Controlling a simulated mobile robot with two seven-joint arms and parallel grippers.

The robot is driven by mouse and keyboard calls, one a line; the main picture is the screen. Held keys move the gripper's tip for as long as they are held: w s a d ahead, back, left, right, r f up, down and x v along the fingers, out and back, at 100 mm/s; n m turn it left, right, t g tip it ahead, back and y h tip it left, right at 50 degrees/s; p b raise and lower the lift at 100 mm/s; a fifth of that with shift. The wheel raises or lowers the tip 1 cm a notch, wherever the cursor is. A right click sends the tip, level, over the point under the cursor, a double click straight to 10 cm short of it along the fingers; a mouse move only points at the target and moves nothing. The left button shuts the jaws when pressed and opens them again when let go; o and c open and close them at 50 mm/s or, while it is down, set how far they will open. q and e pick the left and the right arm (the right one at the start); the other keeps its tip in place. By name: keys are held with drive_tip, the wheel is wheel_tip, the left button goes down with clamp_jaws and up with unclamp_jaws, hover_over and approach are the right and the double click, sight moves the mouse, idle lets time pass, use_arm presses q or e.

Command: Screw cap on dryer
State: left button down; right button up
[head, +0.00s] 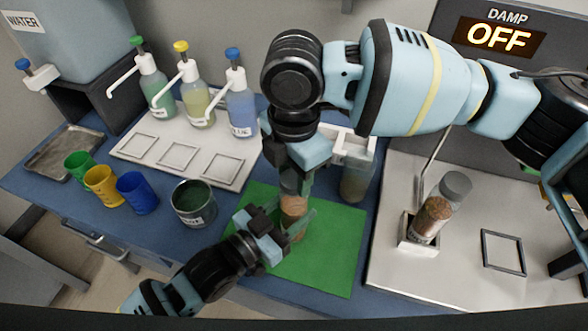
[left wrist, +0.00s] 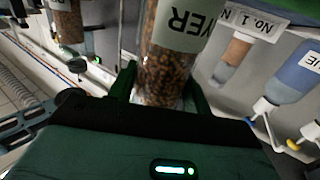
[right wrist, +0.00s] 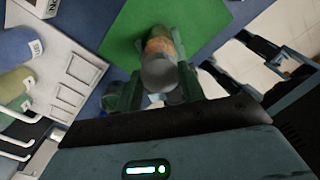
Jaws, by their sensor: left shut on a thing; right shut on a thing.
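The dryer, a clear bottle of brown grains (head: 293,207), stands over the green mat (head: 325,265) in the head view. My left gripper (head: 284,226) is shut around its lower part. The left wrist view shows the grains (left wrist: 168,78) and a pale label ending in "YER" (left wrist: 188,25). My right gripper (head: 294,178) points down from above and is shut on the grey cap (right wrist: 158,73) at the bottle's top. In the right wrist view the cap lines up with the bottle. I cannot tell whether its thread is engaged.
A second bottle of brown grains (head: 432,219) stands in a holder on the white machine base (head: 395,270). Left are green, yellow and blue cups (head: 138,193), a dark-lined pot (head: 193,204) and pump bottles (head: 196,92). A small white rack (head: 354,146) is behind the mat.

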drive_tip(key=m, duration=0.6)
drive_tip(key=shift+m, duration=0.3)
drive_tip(key=m, duration=0.5)
drive_tip(key=shift+m, duration=0.4)
drive_tip(key=o, duration=1.2)
drive_tip(key=shift+r, duration=0.1)
wheel_tip(320, 180, up, 12)
drive_tip(key=shift+f, duration=0.1)
use_arm(q)
drive_tip(key=c, duration=0.6)
unclamp_jaws()
drive_tip(key=shift+o, duration=0.2)
